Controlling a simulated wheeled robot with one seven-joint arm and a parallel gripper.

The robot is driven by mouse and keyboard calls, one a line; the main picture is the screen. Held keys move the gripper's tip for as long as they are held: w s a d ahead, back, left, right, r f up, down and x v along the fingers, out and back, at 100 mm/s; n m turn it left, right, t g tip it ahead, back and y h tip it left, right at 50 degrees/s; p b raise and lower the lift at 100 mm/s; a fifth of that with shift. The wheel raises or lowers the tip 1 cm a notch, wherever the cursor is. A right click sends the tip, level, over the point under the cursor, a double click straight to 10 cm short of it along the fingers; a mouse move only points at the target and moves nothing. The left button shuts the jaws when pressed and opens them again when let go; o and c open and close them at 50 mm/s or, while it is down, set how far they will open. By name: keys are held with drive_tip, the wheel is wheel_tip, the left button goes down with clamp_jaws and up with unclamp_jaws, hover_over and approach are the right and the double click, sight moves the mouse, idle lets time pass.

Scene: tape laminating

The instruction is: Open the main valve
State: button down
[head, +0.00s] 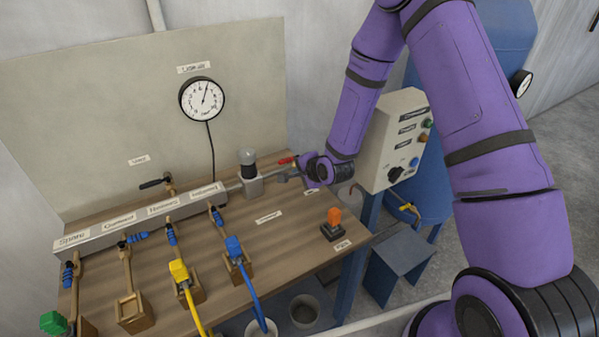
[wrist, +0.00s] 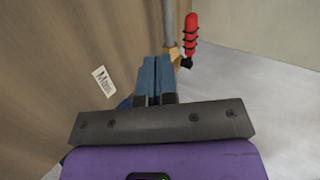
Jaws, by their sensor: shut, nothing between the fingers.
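The main valve's red handle (head: 287,160) shows at the right end of the metal pipe, just left of my gripper in the head view. In the wrist view the red handle (wrist: 190,35) has dark bands and lies beside the grey pipe (wrist: 170,22), roughly in line with it. A brass valve body (wrist: 175,56) shows partly at its base. My gripper (wrist: 153,66) is shut and empty, its blue-grey fingertips close to the valve body; I cannot tell whether they touch it. The "Main" label (wrist: 103,81) is on the board to the left.
A pressure gauge (head: 202,98) hangs on the back panel. A labelled manifold (head: 140,219) has several branch valves with blue and yellow hoses. A control box (head: 395,140) and a blue tank (head: 500,45) stand near my arm. An orange switch (head: 333,217) sits at the board's front right.

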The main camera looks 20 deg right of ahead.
drive_tip(key=s+d+r+n+g+h, duration=0.1)
drive_tip(key=s+d+r+n, duration=0.2)
drive_tip(key=s+r, duration=0.35)
drive_tip(key=s+d+r+n+h, duration=0.1)
drive_tip(key=s+d+r+n, duration=0.15)
drive_tip(key=r, duration=0.75)
drive_tip(key=s+d+r+n+g+h, duration=0.1)
drive_tip(key=s+d+r+n+h, duration=0.15)
drive_tip(key=s+r, duration=0.5)
drive_tip(key=s+d+r+n+g, duration=0.1)
drive_tip(key=s+r+n, duration=0.1)
drive_tip(key=s+r, duration=0.5)
drive_tip(key=s+d+r+n+g, duration=0.1)
drive_tip(key=s+r, duration=0.5)
drive_tip(key=s, duration=0.7)
drive_tip(key=d+n, duration=0.1)
drive_tip(key=n, duration=0.1)
drive_tip(key=shift+d+r+n+g, duration=0.15)
drive_tip(key=shift+r+n+g, duration=0.15)
drive_tip(key=shift+r, duration=0.05)
drive_tip(key=shift+y, duration=0.25)
